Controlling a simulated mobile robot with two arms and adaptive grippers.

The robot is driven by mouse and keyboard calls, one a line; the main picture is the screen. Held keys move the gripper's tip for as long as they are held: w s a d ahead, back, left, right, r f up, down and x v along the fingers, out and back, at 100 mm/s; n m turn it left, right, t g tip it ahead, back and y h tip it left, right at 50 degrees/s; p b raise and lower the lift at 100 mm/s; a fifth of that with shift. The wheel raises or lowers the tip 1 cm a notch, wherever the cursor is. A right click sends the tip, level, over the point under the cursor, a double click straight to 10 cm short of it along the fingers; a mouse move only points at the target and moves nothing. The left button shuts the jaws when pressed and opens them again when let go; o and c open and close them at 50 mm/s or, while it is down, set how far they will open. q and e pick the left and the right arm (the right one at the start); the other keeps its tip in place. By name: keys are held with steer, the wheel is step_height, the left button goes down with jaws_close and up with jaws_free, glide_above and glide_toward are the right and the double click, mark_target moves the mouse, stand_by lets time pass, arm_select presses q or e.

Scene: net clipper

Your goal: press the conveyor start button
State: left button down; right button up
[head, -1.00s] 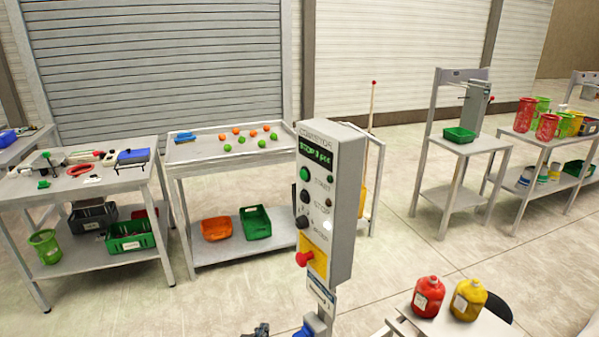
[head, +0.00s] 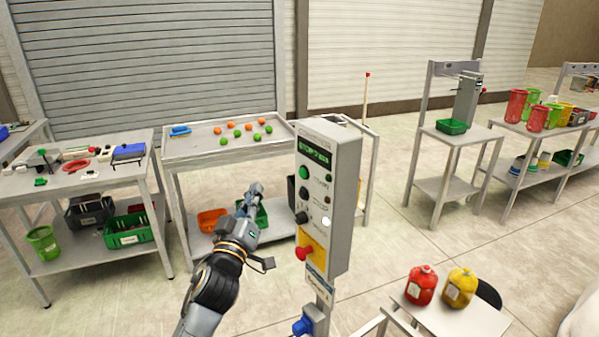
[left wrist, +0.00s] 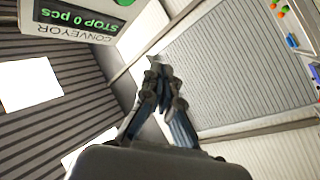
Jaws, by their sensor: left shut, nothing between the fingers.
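The grey conveyor control box (head: 342,200) stands on a post at the centre of the head view. Its display reads STOP. The green start button (head: 304,172) sits just below the display, with a black button, a dark knob and a red emergency button (head: 306,253) lower down. My left gripper (head: 256,187) is shut and empty, left of the box and apart from it, near the height of the upper buttons.
A table with orange and green balls (head: 235,131) stands behind the box. A cluttered tool table (head: 130,181) is at left. Red and yellow jugs (head: 421,285) stand on a small table at front right. Open floor lies between the box and the right tables.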

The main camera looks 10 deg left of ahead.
mark_target(303, 173)
arm_select(q)
steer(key=shift+r, duration=0.25)
steer(key=w+d+b, duration=0.3)
steer(key=w+d, duration=0.3)
steer(key=shift+w, duration=0.25)
stand_by(0.3)
steer(key=shift+d, duration=0.15)
stand_by(1.3)
steer(key=shift+w+d+b, duration=0.2)
steer(key=shift+w+b, duration=0.1)
steer(key=shift+b, duration=0.05)
